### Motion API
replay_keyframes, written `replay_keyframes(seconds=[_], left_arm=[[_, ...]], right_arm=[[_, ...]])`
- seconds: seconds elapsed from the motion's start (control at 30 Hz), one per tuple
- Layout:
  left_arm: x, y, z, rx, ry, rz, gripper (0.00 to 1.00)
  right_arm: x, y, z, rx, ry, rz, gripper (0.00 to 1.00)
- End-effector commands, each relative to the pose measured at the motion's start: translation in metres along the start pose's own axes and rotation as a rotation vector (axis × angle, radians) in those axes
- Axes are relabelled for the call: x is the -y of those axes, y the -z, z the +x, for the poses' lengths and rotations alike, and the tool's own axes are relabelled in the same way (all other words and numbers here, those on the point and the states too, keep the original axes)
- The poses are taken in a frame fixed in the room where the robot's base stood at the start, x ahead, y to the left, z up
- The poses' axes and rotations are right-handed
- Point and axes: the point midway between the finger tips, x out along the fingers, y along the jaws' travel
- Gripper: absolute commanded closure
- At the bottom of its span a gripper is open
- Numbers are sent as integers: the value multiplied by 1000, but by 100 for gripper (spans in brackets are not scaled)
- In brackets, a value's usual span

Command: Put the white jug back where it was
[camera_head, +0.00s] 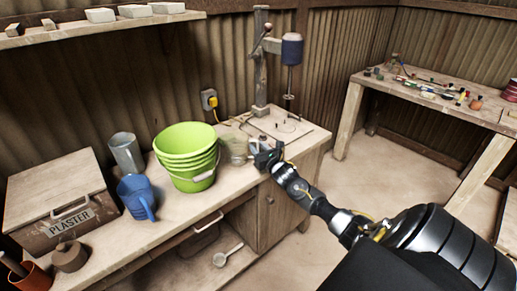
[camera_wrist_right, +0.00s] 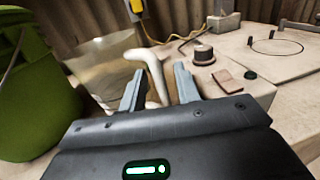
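The white jug (camera_head: 236,146) is translucent and stands upright on the workbench, just right of the green bucket stack (camera_head: 187,152). In the right wrist view the jug (camera_wrist_right: 103,72) is at the left, and its white handle (camera_wrist_right: 157,72) faces my gripper. My right gripper (camera_head: 264,157) is at the jug's right side. In the wrist view its two fingers (camera_wrist_right: 159,90) are apart, with the lower handle showing between them and a gap on the right. Whether a finger touches the handle is unclear. My left gripper is not in view.
A blue jug (camera_head: 136,194), a grey jug (camera_head: 125,152) and a plaster box (camera_head: 60,200) stand left of the buckets. A press (camera_head: 262,70) rises behind my gripper. A small dark-topped pot (camera_wrist_right: 203,54) and a brown block (camera_wrist_right: 222,78) lie right of the handle.

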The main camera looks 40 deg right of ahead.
Motion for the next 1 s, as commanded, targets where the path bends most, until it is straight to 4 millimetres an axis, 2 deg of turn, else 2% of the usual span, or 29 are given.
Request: replay_keyframes(seconds=[0.13,0.23,0.5,0.7,0.83,1.0], left_arm=[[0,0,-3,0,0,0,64],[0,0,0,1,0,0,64],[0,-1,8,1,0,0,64],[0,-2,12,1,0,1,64],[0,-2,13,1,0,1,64],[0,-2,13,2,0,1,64]], right_arm=[[0,-3,-2,-1,0,0,68],[0,0,-15,-1,-1,-3,68],[0,1,-72,-3,-3,-3,68],[0,-1,-105,-1,-2,-1,68],[0,-2,-116,-1,0,-1,68],[0,-3,-120,0,0,0,68]])
